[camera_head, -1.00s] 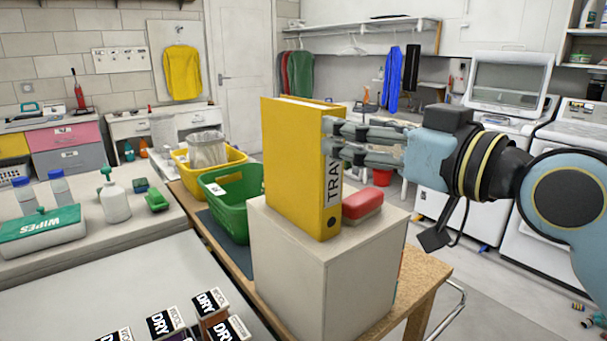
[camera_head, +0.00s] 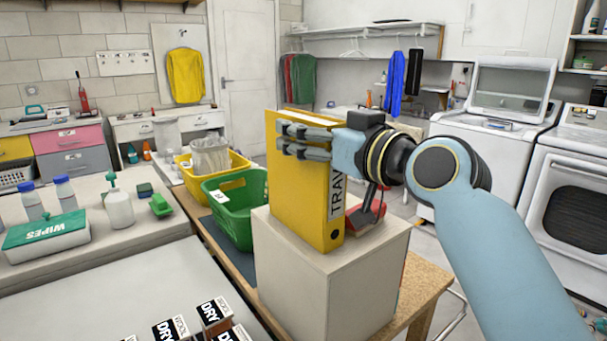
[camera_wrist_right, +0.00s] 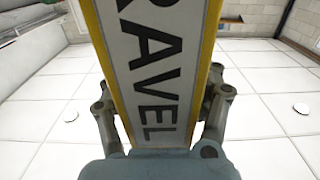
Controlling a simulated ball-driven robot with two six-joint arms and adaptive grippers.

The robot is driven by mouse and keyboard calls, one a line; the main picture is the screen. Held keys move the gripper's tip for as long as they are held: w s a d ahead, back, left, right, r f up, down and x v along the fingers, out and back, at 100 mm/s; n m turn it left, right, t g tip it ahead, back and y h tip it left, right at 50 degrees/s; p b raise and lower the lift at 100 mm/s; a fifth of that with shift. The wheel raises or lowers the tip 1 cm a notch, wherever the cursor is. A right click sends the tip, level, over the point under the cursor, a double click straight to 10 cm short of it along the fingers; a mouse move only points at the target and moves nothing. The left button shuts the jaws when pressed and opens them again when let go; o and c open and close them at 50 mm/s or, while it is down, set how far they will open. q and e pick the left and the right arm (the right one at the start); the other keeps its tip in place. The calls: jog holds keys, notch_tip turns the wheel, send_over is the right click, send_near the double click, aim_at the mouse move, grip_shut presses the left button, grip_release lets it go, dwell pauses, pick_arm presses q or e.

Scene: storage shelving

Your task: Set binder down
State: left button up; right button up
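The yellow binder (camera_head: 293,190) stands upright on the pale box (camera_head: 310,295), its "TRAVEL" spine facing right. My right gripper (camera_head: 305,141) reaches in from the spine side, with its near finger across the binder's upper cover. In the right wrist view, the binder's spine (camera_wrist_right: 150,70) fills the space between the two fingers (camera_wrist_right: 158,108), one on each side and very close to it. I cannot tell whether they press on it. The fingertips and the far finger are hidden by the binder in the head view. My left gripper is not in view.
A red object (camera_head: 362,218), partly hidden by my right wrist, lies on the box beside the spine. A green basket (camera_head: 238,212) and a yellow basket (camera_head: 237,163) stand to the left. A wipes box (camera_head: 45,240) sits on the left counter.

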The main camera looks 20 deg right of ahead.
grip_shut()
jog(key=shift+r, duration=0.15)
dwell(0.4)
